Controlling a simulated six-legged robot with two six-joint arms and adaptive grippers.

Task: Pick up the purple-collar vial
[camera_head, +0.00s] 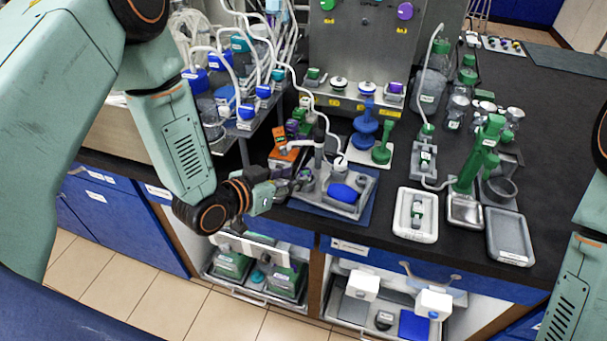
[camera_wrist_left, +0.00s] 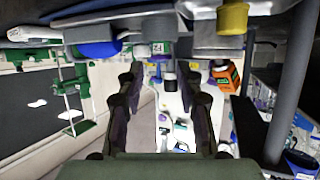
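My left gripper (camera_head: 300,183) reaches in from the left at the front edge of the black bench, beside a grey tray holding a blue-topped part. In the left wrist view its two dark fingers (camera_wrist_left: 165,100) stand apart, with nothing clearly held between them. Beyond them a small dark-capped item (camera_wrist_left: 168,76) shows, with a bit of purple beside it. I cannot tell whether this is the purple-collar vial. Small purple parts (camera_head: 292,127) also show behind the orange device in the head view, too small to identify. My right gripper is out of view.
An orange device (camera_head: 284,150) stands just behind the left gripper. The grey tray (camera_head: 366,184) lies on a blue mat to its right. A white tray (camera_head: 429,232) and a green stand (camera_head: 483,157) are further right. Tubing and bottles crowd the back left.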

